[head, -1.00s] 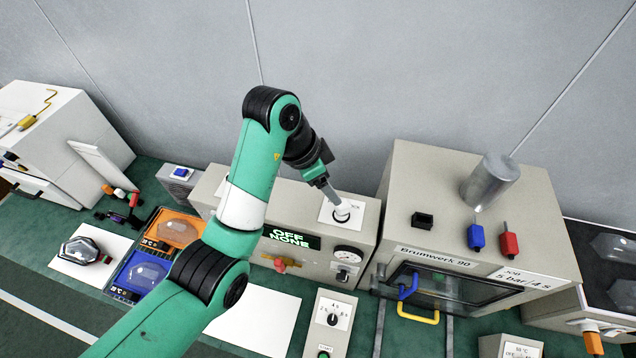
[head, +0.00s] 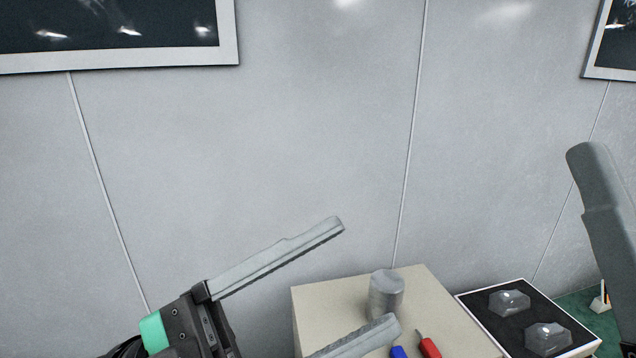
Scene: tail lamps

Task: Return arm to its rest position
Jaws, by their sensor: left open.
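My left gripper (head: 366,275) reaches in from the bottom left, with a black body and a green band. Its two long grey fingers are spread wide apart and nothing is between them. The upper finger lies in front of the bare wall; the lower one passes in front of the beige machine (head: 330,310). A grey finger of what looks like my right gripper (head: 606,215) stands at the right edge. Its other finger is out of view, so its opening does not show.
A grey metal cylinder (head: 386,295) stands on the machine top, near a blue plug (head: 398,352) and a red plug (head: 430,348). A dark tray (head: 480,305) with clear lamp covers lies to the right. The grey wall (head: 300,150) behind is bare below the framed pictures (head: 238,40).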

